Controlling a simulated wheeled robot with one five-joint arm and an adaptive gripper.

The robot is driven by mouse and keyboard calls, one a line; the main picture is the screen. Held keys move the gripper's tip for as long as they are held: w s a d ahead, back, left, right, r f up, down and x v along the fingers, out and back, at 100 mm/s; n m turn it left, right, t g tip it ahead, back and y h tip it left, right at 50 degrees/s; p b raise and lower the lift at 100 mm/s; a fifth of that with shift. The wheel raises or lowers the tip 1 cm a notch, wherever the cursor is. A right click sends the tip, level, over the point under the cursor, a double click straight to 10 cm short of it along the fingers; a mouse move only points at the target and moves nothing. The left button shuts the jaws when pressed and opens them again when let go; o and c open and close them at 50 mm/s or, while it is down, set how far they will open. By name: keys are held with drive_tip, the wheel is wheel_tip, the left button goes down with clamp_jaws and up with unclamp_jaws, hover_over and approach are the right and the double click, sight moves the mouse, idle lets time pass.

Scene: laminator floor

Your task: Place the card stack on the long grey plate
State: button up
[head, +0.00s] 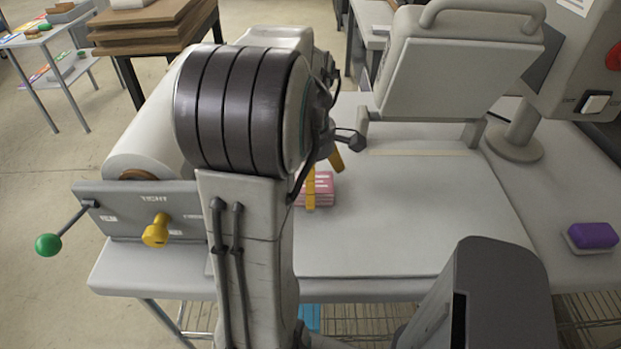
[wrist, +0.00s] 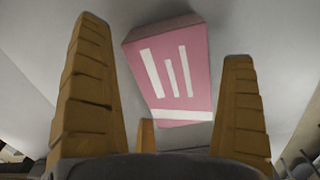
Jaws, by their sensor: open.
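The card stack (head: 324,188) is pink with white stripes. In the head view it appears to lie on the long grey plate (head: 430,225), toward its left side. Part of it is hidden by my arm and a yellow finger. In the wrist view the stack (wrist: 178,72) shows ahead of my fingers, slightly tilted in the picture. My gripper (head: 322,185) is at the stack, with its yellow fingers spread apart. In the wrist view my gripper (wrist: 165,45) is open, with the stack between the left and right fingers and no clear contact.
A raised grey machine lid (head: 450,65) stands behind the plate. A white roll with a grey panel (head: 130,205), green-knobbed lever and yellow knob is at left. A purple block (head: 592,236) lies at far right. The plate's right half is clear.

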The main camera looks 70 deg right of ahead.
wheel_tip(320, 180, up, 10)
drive_tip(key=shift+f+p, duration=0.2)
drive_tip(key=shift+p, duration=0.2)
drive_tip(key=shift+a+r+b, duration=0.1)
drive_tip(key=shift+r+b, duration=0.4)
drive_tip(key=shift+r, duration=0.85)
